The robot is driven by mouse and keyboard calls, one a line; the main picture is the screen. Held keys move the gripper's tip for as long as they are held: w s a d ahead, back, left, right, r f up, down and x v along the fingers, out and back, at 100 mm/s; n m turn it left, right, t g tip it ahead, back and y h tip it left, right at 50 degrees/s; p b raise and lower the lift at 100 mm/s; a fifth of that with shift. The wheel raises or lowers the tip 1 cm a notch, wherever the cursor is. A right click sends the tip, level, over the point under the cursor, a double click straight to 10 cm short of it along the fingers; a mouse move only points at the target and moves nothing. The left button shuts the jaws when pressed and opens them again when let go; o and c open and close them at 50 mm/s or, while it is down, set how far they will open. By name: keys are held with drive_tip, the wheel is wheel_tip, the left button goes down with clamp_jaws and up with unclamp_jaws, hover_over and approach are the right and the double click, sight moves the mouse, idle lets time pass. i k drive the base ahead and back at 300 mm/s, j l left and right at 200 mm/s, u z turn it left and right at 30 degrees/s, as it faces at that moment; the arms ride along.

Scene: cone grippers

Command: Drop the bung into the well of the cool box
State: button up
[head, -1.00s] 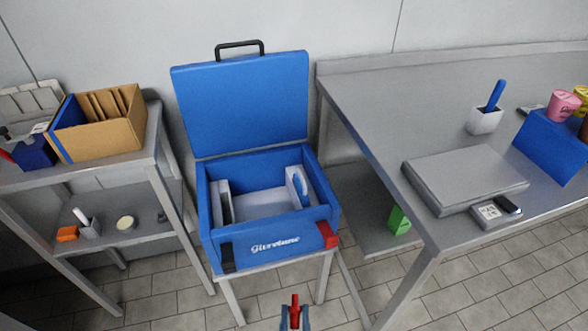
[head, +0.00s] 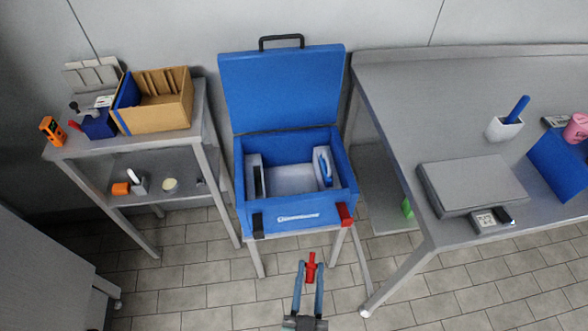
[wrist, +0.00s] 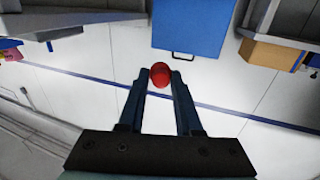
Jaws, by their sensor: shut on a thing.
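The bung (head: 311,267) is a small red piece held upright between the fingertips of my gripper (head: 309,275), low in the head view. In the wrist view the bung (wrist: 160,73) shows as a red round end between the two fingertips (wrist: 160,80). My gripper is shut on it, in front of the cool box. The cool box (head: 290,221) is blue and stands on a small table with its lid (head: 282,90) raised. Its well (head: 290,180) is pale grey, between a grey block on the left and one on the right with a blue handle.
A steel shelf unit (head: 150,155) on the left carries a cardboard box (head: 158,118). A steel bench (head: 400,110) on the right carries a flat grey scale (head: 472,183) and a white cup (head: 504,129). Tiled floor lies free in front of the cool box.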

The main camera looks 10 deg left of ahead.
sight(300, 190)
drive_tip(key=i+j+z, duration=0.15)
drive_tip(key=z, duration=0.3)
drive_tip(key=i+j+z, duration=0.15)
drive_tip(key=z, duration=0.3)
drive_tip(key=i+j, duration=0.15)
drive_tip(key=j, duration=0.25)
drive_tip(key=i+j+z, duration=0.15)
drive_tip(key=j, duration=0.2)
drive_tip(key=i+j, duration=0.1)
drive_tip(key=j, duration=0.3)
drive_tip(key=i+j+z, duration=0.15)
drive_tip(key=j, duration=0.25)
